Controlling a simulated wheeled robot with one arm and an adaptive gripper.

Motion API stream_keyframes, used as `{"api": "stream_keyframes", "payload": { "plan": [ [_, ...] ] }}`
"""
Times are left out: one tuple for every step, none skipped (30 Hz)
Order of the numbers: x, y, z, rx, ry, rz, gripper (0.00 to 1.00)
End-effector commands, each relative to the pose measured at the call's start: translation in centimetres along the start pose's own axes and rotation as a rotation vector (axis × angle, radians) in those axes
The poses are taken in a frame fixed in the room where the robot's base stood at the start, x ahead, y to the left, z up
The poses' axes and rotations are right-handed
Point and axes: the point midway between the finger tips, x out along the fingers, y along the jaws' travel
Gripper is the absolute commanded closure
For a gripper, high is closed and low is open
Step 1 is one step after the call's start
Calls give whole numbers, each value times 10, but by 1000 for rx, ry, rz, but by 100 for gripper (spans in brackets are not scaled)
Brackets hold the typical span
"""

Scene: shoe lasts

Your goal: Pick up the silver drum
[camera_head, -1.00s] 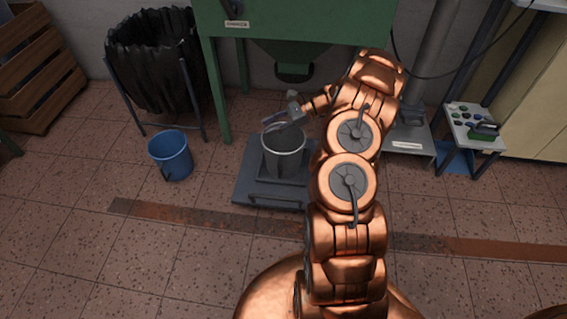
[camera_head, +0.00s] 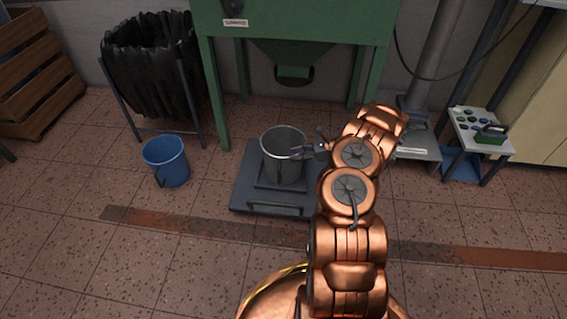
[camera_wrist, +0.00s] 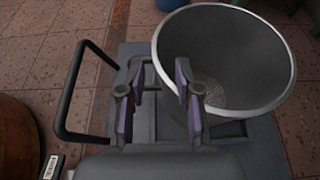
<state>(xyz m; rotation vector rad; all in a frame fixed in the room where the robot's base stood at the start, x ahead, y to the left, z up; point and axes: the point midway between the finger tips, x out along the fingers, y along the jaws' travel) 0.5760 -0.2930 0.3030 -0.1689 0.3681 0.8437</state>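The silver drum (camera_head: 283,165) is an open-topped metal bucket standing upright on a dark grey wheel-less-looking platform (camera_head: 245,192) in the head view. In the wrist view the drum (camera_wrist: 262,50) fills the upper right, its inside looking empty. My gripper (camera_head: 303,151) is at the drum's right rim in the head view. In the wrist view my gripper (camera_wrist: 160,88) has its fingers apart, with the near rim between them: one finger overlaps the drum's mouth, the other is outside. Contact with the wall cannot be told.
A black handle (camera_wrist: 68,95) rises from the platform. A green machine (camera_head: 300,22) stands behind the drum. A blue bucket (camera_head: 168,162) and a black bag on a stand (camera_head: 152,65) are to the left. A small table (camera_head: 475,130) is to the right. The floor in front is clear.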

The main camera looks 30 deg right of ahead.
Motion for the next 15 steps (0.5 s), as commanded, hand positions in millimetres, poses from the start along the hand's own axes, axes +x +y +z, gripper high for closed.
{"api": "stream_keyframes", "payload": {
  "plan": [
    [6, 1, -1, 0, -1, 3, 66],
    [9, 1, -1, 0, -1, 4, 66],
    [15, 1, -1, 0, -2, 5, 66],
    [19, 2, -1, 0, -2, 6, 66],
    [24, 2, -2, 1, -2, 6, 66],
    [29, 2, -2, 2, -1, 6, 66],
    [34, 2, -2, 2, -1, 5, 66],
    [37, 2, -2, 2, -1, 4, 66],
    [42, 1, -2, 3, 0, 3, 66],
    [44, 1, -2, 2, 0, 3, 66],
    [46, 1, -2, 2, 0, 3, 66],
    [47, 1, -1, 2, 0, 2, 66],
    [48, 1, -1, 2, 0, 2, 66],
    [48, 1, 0, 2, 0, 2, 66],
    [48, 1, 0, 1, 0, 1, 66]
  ]
}}
